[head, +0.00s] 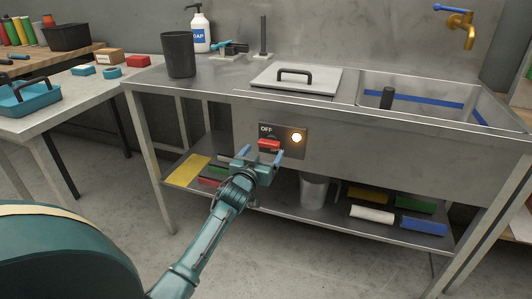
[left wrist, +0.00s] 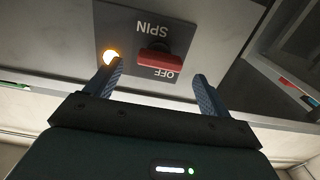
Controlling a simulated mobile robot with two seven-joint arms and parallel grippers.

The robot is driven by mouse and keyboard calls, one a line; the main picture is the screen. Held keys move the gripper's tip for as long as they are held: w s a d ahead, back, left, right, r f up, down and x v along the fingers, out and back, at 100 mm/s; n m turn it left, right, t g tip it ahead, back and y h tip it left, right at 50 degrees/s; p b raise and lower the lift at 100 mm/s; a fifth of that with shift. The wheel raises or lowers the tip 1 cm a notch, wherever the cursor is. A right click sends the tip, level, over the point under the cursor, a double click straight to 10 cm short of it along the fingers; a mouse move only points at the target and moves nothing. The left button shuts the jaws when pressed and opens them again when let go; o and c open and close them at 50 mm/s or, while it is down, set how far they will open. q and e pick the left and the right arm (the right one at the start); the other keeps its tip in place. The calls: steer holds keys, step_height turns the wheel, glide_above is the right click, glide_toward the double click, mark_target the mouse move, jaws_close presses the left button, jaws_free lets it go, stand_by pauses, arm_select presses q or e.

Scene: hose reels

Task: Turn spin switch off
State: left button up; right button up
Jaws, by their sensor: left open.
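The spin switch is a red-tipped switch (head: 269,145) on a dark panel (head: 284,153) on the front of the metal sink unit. The word OFF stands above it in the head view. An amber light beside it (head: 296,138) is lit. In the left wrist view the picture is upside down: the red switch (left wrist: 155,60) lies between the words SPIN and OFF, with the light (left wrist: 111,57) to its left. My left gripper (head: 263,154) is open and empty just in front of the panel, its fingers on either side of the switch. My right gripper is out of view.
The basin (head: 440,103), a lidded cover (head: 295,79), a dark cup (head: 179,54) and a soap bottle (head: 200,30) are above. A side table (head: 75,100) stands left.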

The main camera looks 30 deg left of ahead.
mark_target(267, 146)
arm_select(q)
steer(key=shift+b+x, duration=0.35)
steer(key=shift+x, duration=1.35)
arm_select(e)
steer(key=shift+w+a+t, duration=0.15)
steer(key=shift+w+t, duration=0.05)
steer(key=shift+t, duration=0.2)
arm_select(q)
steer(key=c, duration=1)
